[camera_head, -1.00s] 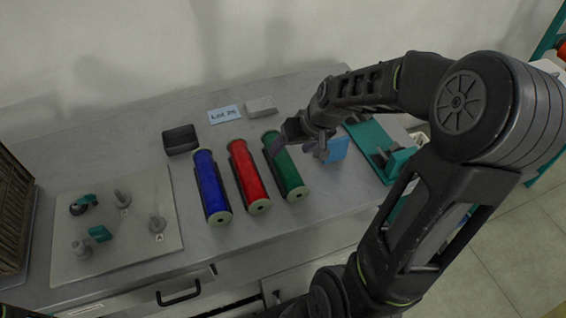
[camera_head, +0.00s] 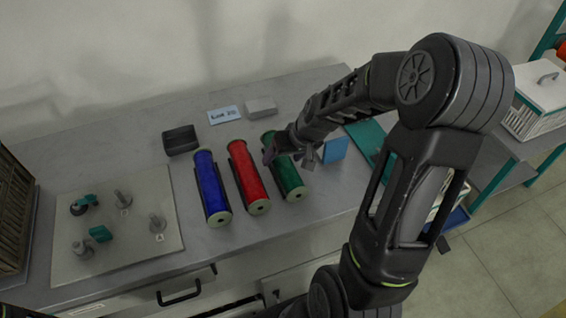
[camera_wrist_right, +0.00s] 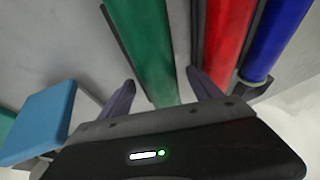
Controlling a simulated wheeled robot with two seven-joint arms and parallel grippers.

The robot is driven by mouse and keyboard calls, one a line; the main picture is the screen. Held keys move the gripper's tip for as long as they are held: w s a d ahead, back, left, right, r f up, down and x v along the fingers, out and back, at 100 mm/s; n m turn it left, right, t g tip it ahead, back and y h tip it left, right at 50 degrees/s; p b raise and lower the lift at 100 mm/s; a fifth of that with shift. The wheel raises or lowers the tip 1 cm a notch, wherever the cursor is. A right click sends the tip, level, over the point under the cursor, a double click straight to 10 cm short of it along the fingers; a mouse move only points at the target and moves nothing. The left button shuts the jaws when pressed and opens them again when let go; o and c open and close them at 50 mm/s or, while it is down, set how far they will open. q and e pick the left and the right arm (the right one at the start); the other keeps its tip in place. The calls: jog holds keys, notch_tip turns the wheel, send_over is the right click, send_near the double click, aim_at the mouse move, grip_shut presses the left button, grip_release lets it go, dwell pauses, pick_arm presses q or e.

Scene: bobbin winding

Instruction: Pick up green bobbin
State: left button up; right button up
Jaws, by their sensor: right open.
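The green bobbin (camera_head: 290,179) lies on the grey bench at the right end of a row with the red bobbin (camera_head: 247,176) and the blue bobbin (camera_head: 211,187). My right gripper (camera_head: 287,158) is over the green bobbin and hides part of its middle. In the right wrist view the green bobbin (camera_wrist_right: 146,45) runs between the two open fingers (camera_wrist_right: 160,88), one on each side of it. The gripper holds nothing. How far the fingertips are above the bench cannot be told. My left gripper is not in view.
A blue block (camera_head: 335,150) stands close to the right of my gripper. A black tray (camera_head: 181,140), a label card (camera_head: 224,114) and a light box (camera_head: 261,107) lie behind the bobbins. A plate with pegs (camera_head: 118,258) is at left.

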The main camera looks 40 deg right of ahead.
dwell(0.4)
grip_shut()
dwell(0.7)
